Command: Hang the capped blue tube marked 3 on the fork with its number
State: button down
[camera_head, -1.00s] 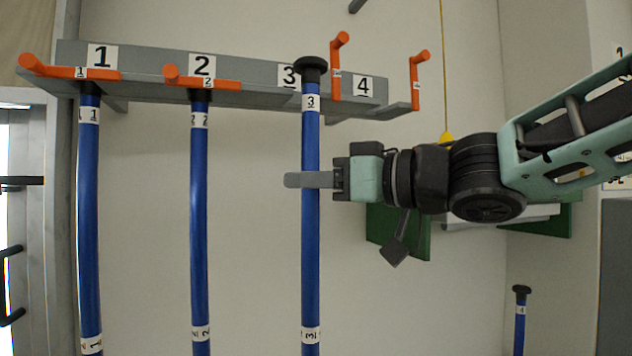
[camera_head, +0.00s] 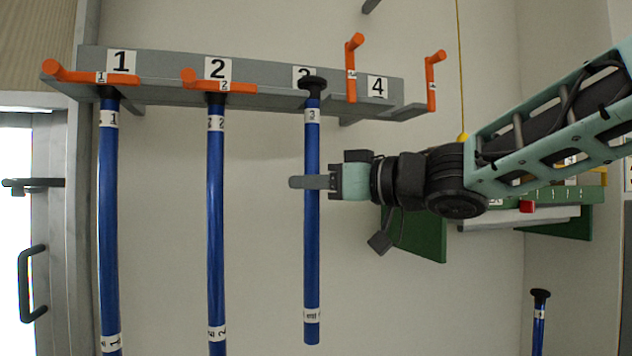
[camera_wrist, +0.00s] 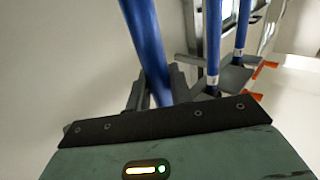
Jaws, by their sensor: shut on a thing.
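The capped blue tube marked 3 (camera_head: 312,230) hangs upright in my gripper (camera_head: 312,182), which is shut on its upper part. It also shows between the fingers in the wrist view (camera_wrist: 146,40). Its black cap (camera_head: 314,83) overlaps the lower part of the rack's number 3 plate (camera_head: 304,73). The orange latch of fork 3 (camera_head: 352,70) stands raised, just right of the cap. The prongs of fork 3 are hidden behind the cap and tube, so I cannot tell whether the tube is between them.
Tubes 1 (camera_head: 109,230) and 2 (camera_head: 216,230) hang to the left, with lowered orange latches across their forks. Fork 4's raised orange latch (camera_head: 432,82) is at the right and its fork is empty. Another capped blue tube (camera_head: 539,325) stands low at right. A green-sided shelf (camera_head: 420,235) is behind my arm.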

jog(key=shift+w+a+f, duration=0.3)
jog(key=shift+w+f, duration=0.3)
jog(key=shift+w, duration=0.3)
jog(key=c, duration=1.2)
grip_release()
jog(key=shift+o, duration=0.2)
jog(key=shift+d, duration=0.1)
jog(key=b+v, duration=0.4)
jog(key=v, duration=1.3)
